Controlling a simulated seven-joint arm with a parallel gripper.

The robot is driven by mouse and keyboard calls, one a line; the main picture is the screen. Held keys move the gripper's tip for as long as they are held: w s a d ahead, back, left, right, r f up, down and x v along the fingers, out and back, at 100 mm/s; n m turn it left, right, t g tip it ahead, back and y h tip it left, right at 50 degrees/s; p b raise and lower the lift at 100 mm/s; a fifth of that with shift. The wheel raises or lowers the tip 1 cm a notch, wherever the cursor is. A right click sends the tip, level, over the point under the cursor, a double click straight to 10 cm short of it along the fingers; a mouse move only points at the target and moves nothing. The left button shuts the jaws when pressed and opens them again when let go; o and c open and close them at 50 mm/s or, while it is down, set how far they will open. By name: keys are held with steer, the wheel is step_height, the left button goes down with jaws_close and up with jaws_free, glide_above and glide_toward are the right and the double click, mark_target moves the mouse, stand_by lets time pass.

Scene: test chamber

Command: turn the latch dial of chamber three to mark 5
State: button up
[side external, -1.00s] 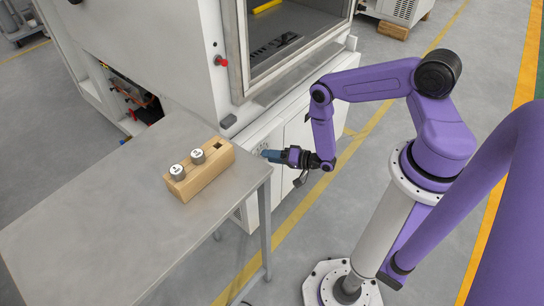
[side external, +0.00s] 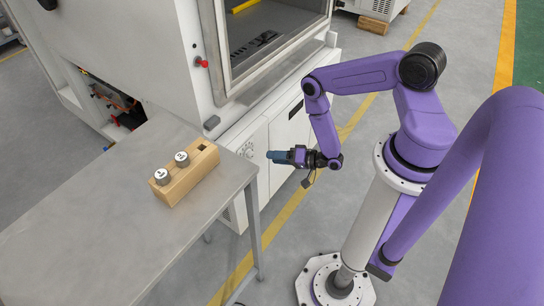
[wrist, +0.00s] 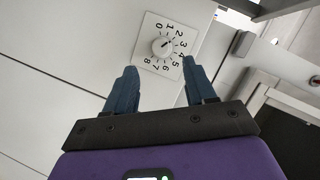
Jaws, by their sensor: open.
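The latch dial (wrist: 162,47) is a round white knob on a square white plate with black numerals 0 to 8. Its small dark mark points up and right, around 2 or 3; too small to tell which. The dial plate also shows in the side external view (side external: 247,149), on the white lower cabinet front. My gripper (wrist: 159,65) is open, its two blue fingers pointing at the panel, with the dial ahead between and beyond the tips. In the side external view my gripper (side external: 270,155) appears just right of the dial, apparently apart from it.
A steel table (side external: 95,225) stands left of my gripper, its corner close by. On it is a wooden block (side external: 187,182) with two grey numbered knobs and an empty square hole. A chamber (side external: 215,95) with a window and a red button (side external: 202,63) rises behind.

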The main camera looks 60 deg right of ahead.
steer(key=s+a+n+g+h, duration=0.2)
steer(key=s+a+n, duration=0.1)
steer(key=s, duration=0.3)
step_height(320, 180, up, 5)
steer(key=s+d+n+t+h, duration=0.1)
steer(key=s+d+n, duration=0.15)
steer(key=n, duration=0.35)
glide_toward(253, 156)
steer(key=shift+m, duration=0.3)
steer(key=x, duration=0.8)
steer(key=shift+w+d+f, duration=0.1)
steer(key=shift+w, duration=0.1)
steer(key=shift+c, duration=0.3)
jaws_close()
